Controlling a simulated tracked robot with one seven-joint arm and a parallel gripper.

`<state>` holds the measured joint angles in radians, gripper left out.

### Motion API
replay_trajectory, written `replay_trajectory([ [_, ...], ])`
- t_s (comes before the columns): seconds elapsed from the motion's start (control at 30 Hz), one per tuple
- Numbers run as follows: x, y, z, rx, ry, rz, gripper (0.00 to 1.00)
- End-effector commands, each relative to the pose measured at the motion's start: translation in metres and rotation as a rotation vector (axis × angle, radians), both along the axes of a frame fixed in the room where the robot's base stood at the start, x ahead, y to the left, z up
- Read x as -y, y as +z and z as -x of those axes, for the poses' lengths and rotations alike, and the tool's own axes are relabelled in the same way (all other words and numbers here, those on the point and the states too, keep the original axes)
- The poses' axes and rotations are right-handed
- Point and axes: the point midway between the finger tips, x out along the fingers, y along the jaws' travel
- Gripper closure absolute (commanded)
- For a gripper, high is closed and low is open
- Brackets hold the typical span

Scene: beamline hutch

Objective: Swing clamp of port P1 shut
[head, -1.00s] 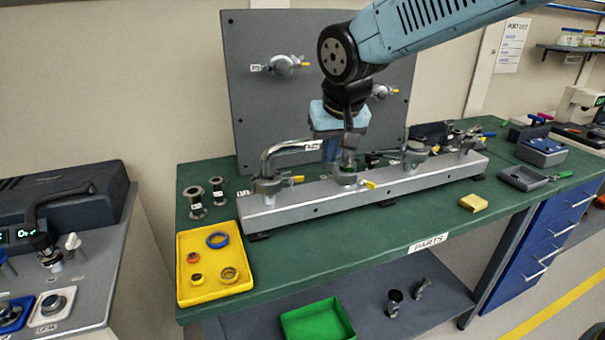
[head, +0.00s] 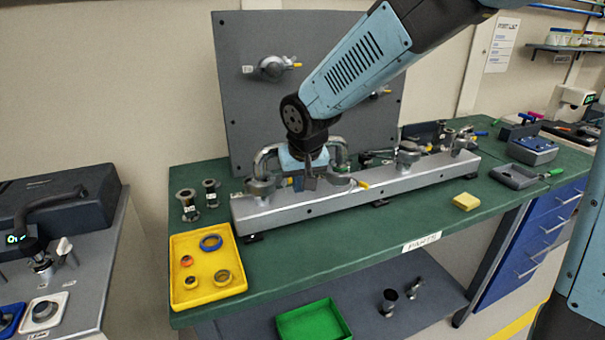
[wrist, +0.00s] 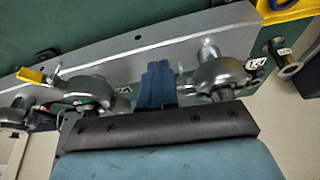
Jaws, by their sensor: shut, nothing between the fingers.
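The grey rail (head: 310,203) on the green bench carries several port clamps. Its left-end clamp (head: 262,187) is around the foot of a bent metal pipe (head: 266,155); it also shows in the wrist view (wrist: 221,76), beside a small label I cannot read surely. I take it to be P1. The neighbouring clamp (wrist: 88,92) has a yellow-tipped lever (wrist: 30,75). My gripper (head: 308,183) is low between these two clamps. Its blue fingers (wrist: 159,82) are together and empty, close to the left-end clamp; contact cannot be told. The left-end clamp's lever is not clearly visible.
A grey upright panel (head: 310,50) stands behind the rail. A yellow tray (head: 207,290) with rings lies at the bench's front left. Two flanged pieces (head: 188,204) stand left of the rail. A yellow block (head: 466,201) lies in front; the bench front is otherwise mostly clear.

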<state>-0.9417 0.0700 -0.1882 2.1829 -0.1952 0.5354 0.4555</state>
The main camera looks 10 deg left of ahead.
Motion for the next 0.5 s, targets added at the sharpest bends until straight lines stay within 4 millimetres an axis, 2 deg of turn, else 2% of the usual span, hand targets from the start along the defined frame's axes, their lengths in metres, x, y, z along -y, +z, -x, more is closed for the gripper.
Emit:
replay_trajectory([
  [0.2, -0.011, 0.001, -0.022, 0.001, -0.001, -0.001, 1.00],
  [0.5, -0.014, 0.001, -0.028, 0.001, 0.000, 0.000, 1.00],
])
